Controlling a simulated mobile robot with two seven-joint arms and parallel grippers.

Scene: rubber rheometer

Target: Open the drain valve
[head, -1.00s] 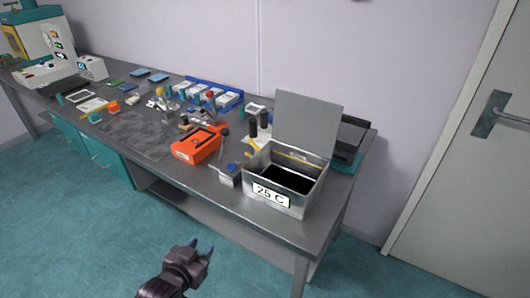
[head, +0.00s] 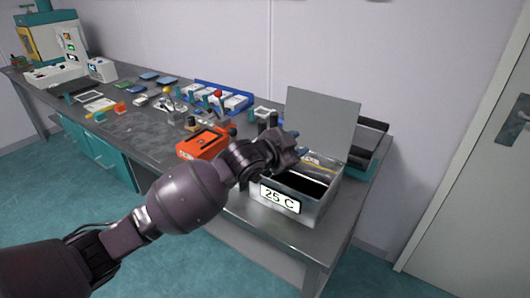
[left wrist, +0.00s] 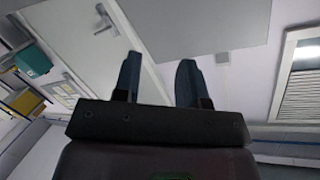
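The metal bath (head: 313,207) with a "25 C" label stands at the right end of the bench, its grey lid (head: 322,122) raised. I cannot make out the drain valve now; the left side of the bath, where a small blue-topped fitting showed earlier, is hidden behind my left arm. My left gripper (head: 290,148) is above the bath's left rear edge in the head view; I cannot tell if it touches. In the left wrist view its two fingers (left wrist: 158,68) are apart with nothing between them. My right gripper is not in view.
An orange device (head: 201,144) lies on the bench (head: 145,145) left of my forearm. A blue rack (head: 224,95) and small tools stand behind it. A dark tray-like item (head: 368,140) is right of the lid. Open floor lies in front.

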